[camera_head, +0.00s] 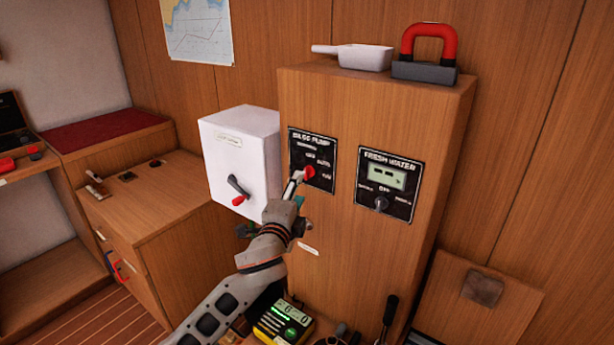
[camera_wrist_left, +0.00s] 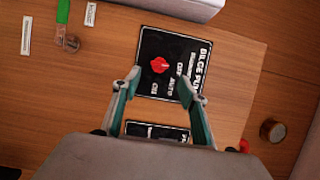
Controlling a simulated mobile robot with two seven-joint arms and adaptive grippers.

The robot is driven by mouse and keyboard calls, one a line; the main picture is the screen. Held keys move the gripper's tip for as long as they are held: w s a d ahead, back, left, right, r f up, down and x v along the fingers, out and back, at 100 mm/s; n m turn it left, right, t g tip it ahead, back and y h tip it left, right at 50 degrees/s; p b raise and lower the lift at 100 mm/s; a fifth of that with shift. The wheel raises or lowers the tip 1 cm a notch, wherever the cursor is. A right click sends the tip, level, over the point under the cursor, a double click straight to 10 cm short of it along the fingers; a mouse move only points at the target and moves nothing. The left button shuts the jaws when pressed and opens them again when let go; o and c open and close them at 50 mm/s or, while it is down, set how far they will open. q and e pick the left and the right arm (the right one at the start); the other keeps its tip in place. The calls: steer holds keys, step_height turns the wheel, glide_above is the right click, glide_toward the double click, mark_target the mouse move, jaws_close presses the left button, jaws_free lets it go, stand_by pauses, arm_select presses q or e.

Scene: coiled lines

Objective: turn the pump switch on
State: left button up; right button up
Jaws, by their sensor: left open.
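The bilge pump panel (camera_head: 325,150) is a black plate on the front of the wooden cabinet, with a red rotary knob (camera_head: 309,172) as its switch. My left gripper (camera_head: 299,178) is at the knob and covers part of the panel's lower left. In the left wrist view the red knob (camera_wrist_left: 159,65) shows just beyond and between the fingertips of my open left gripper (camera_wrist_left: 164,82). The panel (camera_wrist_left: 172,50) has the words OFF, AUTO and ON beside the knob. I cannot tell whether a finger touches the knob. My right gripper is out of view.
A fresh water panel (camera_head: 387,185) with a small display and dark knob is to the right. A white box (camera_head: 240,150) with a red-tipped lever is to the left. A scoop (camera_head: 362,57) and a red-handled block (camera_head: 428,55) stand on the cabinet. A yellow meter (camera_head: 284,318) is below.

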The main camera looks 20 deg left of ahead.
mark_target(306, 175)
arm_select(q)
steer(key=shift+w+a, duration=0.15)
steer(key=shift+w, duration=3.45)
steer(key=c, duration=1.1)
